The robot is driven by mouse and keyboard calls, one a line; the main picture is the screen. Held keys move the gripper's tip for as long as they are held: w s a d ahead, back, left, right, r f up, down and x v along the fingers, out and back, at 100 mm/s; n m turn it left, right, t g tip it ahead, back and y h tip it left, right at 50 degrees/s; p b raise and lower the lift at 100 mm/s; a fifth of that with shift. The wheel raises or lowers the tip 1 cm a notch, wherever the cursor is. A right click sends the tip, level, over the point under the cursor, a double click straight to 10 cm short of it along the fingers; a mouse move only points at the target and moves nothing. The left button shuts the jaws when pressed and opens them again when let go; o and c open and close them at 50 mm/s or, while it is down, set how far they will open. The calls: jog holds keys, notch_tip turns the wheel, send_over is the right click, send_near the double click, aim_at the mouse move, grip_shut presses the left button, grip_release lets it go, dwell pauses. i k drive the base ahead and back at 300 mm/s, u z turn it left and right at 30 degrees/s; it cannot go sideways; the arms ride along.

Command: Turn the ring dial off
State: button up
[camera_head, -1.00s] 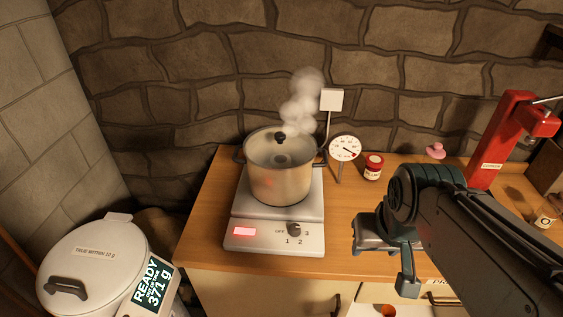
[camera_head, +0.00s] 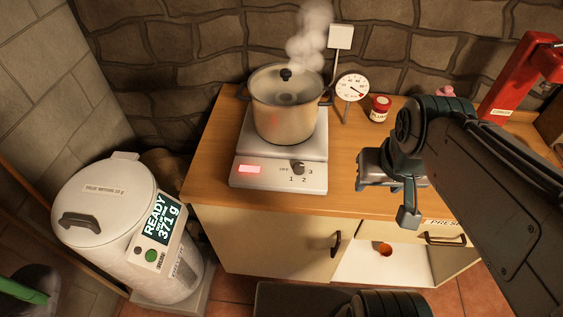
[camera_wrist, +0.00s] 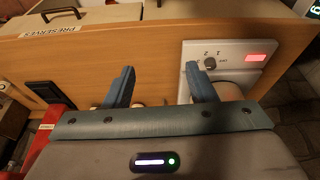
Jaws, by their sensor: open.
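The dark ring dial (camera_head: 298,168) sits on the front panel of a white hot plate (camera_head: 250,182), among the marks OFF, 1, 2 and 3. I cannot tell which mark it points to. A red display (camera_head: 250,169) glows to its left. A lidded steel pot (camera_head: 284,118) stands on the plate and steams. My gripper (camera_wrist: 160,72) is open and empty, to the right of the hot plate in the head view. In the wrist view, the dial (camera_wrist: 211,63) lies just beyond the right finger, outside the jaws.
A round gauge (camera_head: 352,88) and a red-labelled jar (camera_head: 379,109) stand behind on the wooden counter (camera_head: 215,150). A red stand (camera_head: 520,80) is at the right. A white lidded bin (camera_head: 105,205) stands on the floor at left. Cabinet handles (camera_head: 336,244) project from the counter front.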

aim_at(298, 167)
jog(key=z, duration=1.45)
jog(key=k, duration=0.8)
jog(key=u, duration=1.35)
jog(key=i, duration=0.5)
jog(key=u, duration=0.05)
